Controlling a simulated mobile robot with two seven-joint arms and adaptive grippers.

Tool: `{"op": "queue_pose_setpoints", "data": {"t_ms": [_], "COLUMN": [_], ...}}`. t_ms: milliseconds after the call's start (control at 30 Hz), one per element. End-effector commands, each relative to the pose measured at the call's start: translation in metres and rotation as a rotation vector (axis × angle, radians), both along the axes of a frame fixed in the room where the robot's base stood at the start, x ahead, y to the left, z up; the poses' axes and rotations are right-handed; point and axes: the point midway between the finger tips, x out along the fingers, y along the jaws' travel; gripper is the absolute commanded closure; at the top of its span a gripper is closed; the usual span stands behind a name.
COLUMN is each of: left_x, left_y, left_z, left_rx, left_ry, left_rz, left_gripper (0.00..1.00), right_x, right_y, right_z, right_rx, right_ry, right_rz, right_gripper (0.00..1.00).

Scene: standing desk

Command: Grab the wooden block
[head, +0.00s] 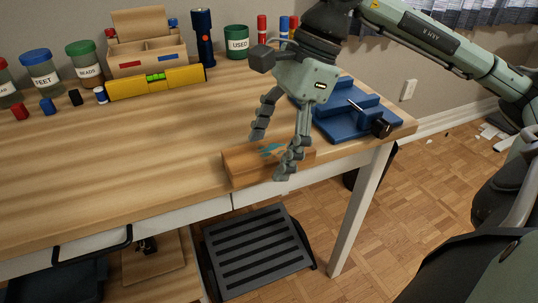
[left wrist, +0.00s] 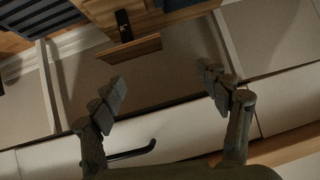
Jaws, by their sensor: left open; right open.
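The wooden block (head: 240,168) lies near the front edge of the wooden desk, with a teal mark on its top. My right gripper (head: 270,158) is open over its right part. One finger hangs toward the block's far side; the other passes in front of its top and front face, hiding part of it. I cannot tell whether the fingers touch it. My left gripper (left wrist: 160,78) shows only in the left wrist view, open and empty, with drawer-like panels beyond it. I cannot make out the block in that view.
A blue vise-like fixture (head: 352,112) stands just right of the block. A yellow level (head: 157,82), jars, a flashlight (head: 203,36) and a green cup (head: 236,41) line the back. The desk's left middle is clear. A black footrest (head: 256,250) is below.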

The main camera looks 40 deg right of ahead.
Motion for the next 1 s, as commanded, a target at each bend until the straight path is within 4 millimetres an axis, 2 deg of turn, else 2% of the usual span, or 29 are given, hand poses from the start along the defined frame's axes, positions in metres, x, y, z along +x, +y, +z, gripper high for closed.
{"op": "queue_pose_setpoints", "data": {"t_ms": [67, 500, 867, 1000], "left_x": [0.0, 0.0, -0.002, -0.011], "left_y": [0.0, 0.0, 0.001, 0.014], "left_z": [0.0, -0.001, -0.001, -0.01], "left_rx": [0.0, 0.0, 0.004, 0.031], "left_ry": [0.0, 0.002, 0.013, 0.076], "left_rz": [0.0, 0.0, 0.003, 0.026], "left_gripper": [0.24, 0.24, 0.24, 0.24], "right_x": [0.0, 0.0, 0.001, 0.001], "right_y": [0.0, 0.0, 0.0, 0.0], "right_z": [0.0, 0.0, 0.005, 0.017], "right_rx": [0.0, 0.0, 0.001, 0.001], "right_ry": [0.0, 0.0, -0.002, -0.003], "right_rz": [0.0, 0.0, -0.001, -0.001], "right_gripper": [0.28, 0.82, 0.82, 0.82]}}
